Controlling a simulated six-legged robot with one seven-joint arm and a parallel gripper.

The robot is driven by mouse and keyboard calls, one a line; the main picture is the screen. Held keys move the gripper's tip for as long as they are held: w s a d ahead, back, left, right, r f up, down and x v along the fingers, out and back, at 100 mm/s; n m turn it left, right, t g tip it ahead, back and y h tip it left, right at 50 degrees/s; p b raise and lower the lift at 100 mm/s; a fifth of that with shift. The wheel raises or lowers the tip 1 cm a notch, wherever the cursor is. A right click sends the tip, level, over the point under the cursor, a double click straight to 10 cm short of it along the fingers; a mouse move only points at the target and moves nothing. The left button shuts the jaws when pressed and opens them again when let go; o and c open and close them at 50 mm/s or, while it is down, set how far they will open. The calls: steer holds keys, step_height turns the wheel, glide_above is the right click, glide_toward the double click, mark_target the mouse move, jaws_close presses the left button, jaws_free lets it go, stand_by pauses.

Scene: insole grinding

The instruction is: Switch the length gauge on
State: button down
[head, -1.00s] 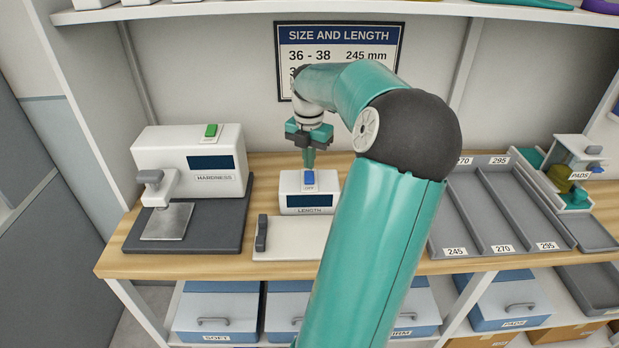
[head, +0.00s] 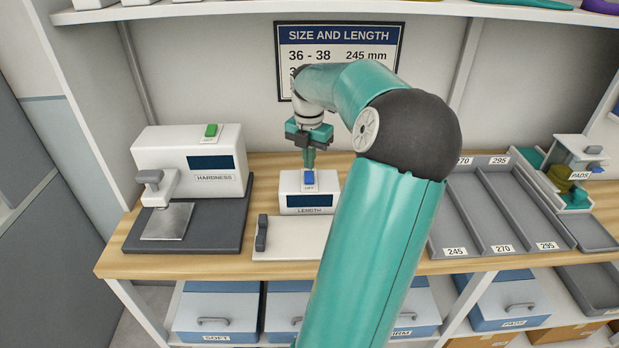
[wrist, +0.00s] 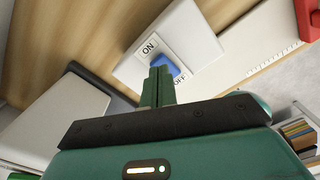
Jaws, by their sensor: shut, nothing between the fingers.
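The length gauge (head: 306,201) is a white box with a dark blank display and a LENGTH label, on the wooden bench in the head view. In the wrist view the switch (wrist: 166,63) lies between the ON and OFF marks. My gripper (head: 309,165) points down with its fingers shut and empty, right at the switch.
The hardness tester (head: 190,165) with a green switch stands to the left. Grey sorting trays (head: 490,210) and a PADS device (head: 575,175) are on the right. A SIZE AND LENGTH chart (head: 340,50) hangs behind. My arm hides the bench middle.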

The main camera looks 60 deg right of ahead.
mark_target(309, 173)
steer(key=shift+f, duration=1)
stand_by(0.9)
steer(key=shift+r, duration=3.55)
